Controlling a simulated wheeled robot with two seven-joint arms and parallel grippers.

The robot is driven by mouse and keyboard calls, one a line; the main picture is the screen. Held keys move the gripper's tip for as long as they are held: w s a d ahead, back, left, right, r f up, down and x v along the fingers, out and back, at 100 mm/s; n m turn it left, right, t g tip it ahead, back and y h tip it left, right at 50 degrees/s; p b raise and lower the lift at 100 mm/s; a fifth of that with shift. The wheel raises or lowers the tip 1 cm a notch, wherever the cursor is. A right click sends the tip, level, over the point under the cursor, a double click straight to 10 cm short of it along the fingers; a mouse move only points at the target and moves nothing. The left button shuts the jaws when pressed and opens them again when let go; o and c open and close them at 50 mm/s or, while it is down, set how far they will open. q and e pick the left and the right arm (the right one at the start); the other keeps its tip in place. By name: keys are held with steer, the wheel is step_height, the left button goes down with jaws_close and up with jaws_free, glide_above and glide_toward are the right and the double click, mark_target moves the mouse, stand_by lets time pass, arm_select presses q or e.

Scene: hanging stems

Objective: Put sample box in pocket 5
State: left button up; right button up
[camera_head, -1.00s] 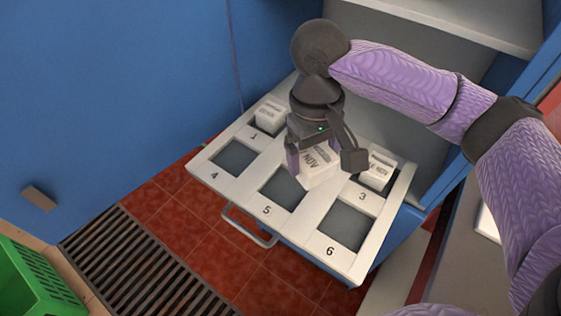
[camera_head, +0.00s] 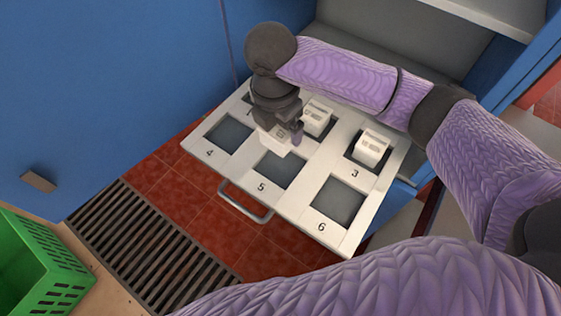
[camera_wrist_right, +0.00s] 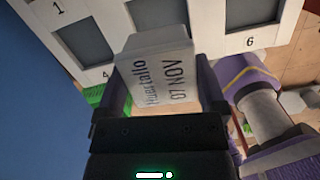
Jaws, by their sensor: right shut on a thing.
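My right gripper (camera_head: 279,138) is shut on a white sample box (camera_head: 273,142). In the head view the box overlaps the edge of pocket 5 (camera_head: 280,170), on its side toward pocket 4. In the right wrist view the box (camera_wrist_right: 157,75) sits between the fingers, with its print "07 NOV" facing the camera. Pocket 5 (camera_wrist_right: 158,12) shows just beyond it there and looks empty. The exact height of the box above the drawer panel is hard to tell. My left gripper is not in view.
The white drawer panel (camera_head: 300,220) has numbered pockets. Pocket 4 (camera_head: 228,134) and pocket 6 (camera_head: 338,201) are empty. One white box (camera_head: 317,118) stands behind pocket 5, another (camera_head: 371,149) in pocket 3. Pocket 1 is mostly hidden. A green crate (camera_head: 45,265) stands at lower left.

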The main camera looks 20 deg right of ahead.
steer(key=shift+f+n, duration=0.3)
step_height(320, 180, down, 10)
steer(key=b, duration=0.3)
steer(key=shift+r, duration=0.2)
steer(key=o, duration=1)
